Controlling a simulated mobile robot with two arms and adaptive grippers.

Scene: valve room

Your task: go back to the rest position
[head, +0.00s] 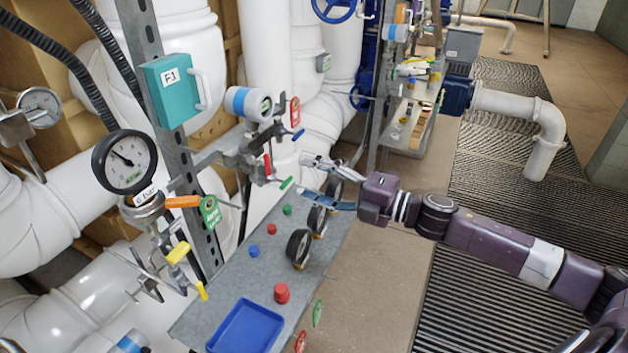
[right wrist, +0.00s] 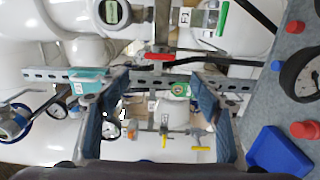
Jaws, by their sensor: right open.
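My right gripper (head: 304,175) is open, its two fingers apart and pointing left, above the grey metal panel (head: 228,290) and right of the valves with red and green handles. In the right wrist view the open fingers (right wrist: 160,85) frame the upright rail and small valves with nothing held between them. My right arm reaches in from the lower right. My left gripper is not in the head view.
The panel carries dark gauges (head: 298,248), a red knob (head: 282,293) and a blue tray (head: 246,327). A teal box (head: 174,89) and a pressure gauge (head: 124,161) stand left. White pipes line the wall.

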